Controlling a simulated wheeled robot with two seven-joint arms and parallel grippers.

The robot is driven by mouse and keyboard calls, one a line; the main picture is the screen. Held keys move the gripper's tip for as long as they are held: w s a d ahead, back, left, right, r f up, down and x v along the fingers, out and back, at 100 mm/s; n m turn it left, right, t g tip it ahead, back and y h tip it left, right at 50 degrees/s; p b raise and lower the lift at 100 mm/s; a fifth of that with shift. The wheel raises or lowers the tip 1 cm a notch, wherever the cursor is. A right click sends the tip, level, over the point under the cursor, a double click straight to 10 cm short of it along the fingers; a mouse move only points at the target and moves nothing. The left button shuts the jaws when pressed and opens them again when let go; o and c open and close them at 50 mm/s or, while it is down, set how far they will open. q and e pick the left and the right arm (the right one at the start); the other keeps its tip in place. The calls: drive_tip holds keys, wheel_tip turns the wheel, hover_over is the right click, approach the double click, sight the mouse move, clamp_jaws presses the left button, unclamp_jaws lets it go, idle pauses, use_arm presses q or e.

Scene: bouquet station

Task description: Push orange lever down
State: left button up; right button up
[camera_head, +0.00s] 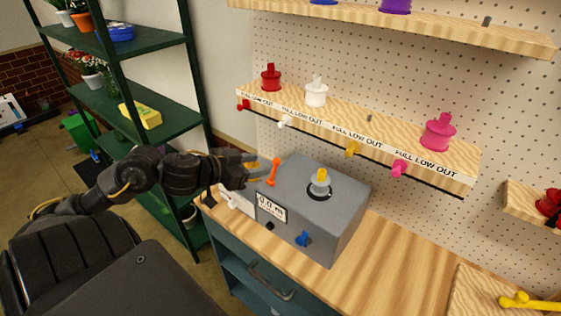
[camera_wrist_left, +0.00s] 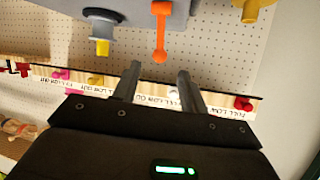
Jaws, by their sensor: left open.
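The orange lever (camera_head: 273,171) stands on the left part of the grey box (camera_head: 330,206), with its knob pointing up. In the left wrist view, which looks upside down, the lever (camera_wrist_left: 160,32) lies beyond the fingertips, roughly in line with the gap between them. My left gripper (camera_head: 262,170) is just left of the lever in the head view. Its two fingers (camera_wrist_left: 157,75) are apart with nothing between them. I cannot tell from the head view whether a finger touches the lever. My right gripper is not in view.
The box also carries a yellow-topped knob (camera_head: 320,183), a blue knob (camera_head: 302,239) and a display (camera_head: 271,207). A wooden shelf (camera_head: 375,140) with spools hangs behind. A green rack (camera_head: 155,108) stands left.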

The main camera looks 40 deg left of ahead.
sight(275, 169)
use_arm(q)
drive_tip(key=x, duration=0.9)
drive_tip(key=shift+w+d+f+p, duration=0.1)
drive_tip(key=shift+w+f+p, duration=0.15)
drive_tip(key=shift+w+p, duration=0.05)
clamp_jaws()
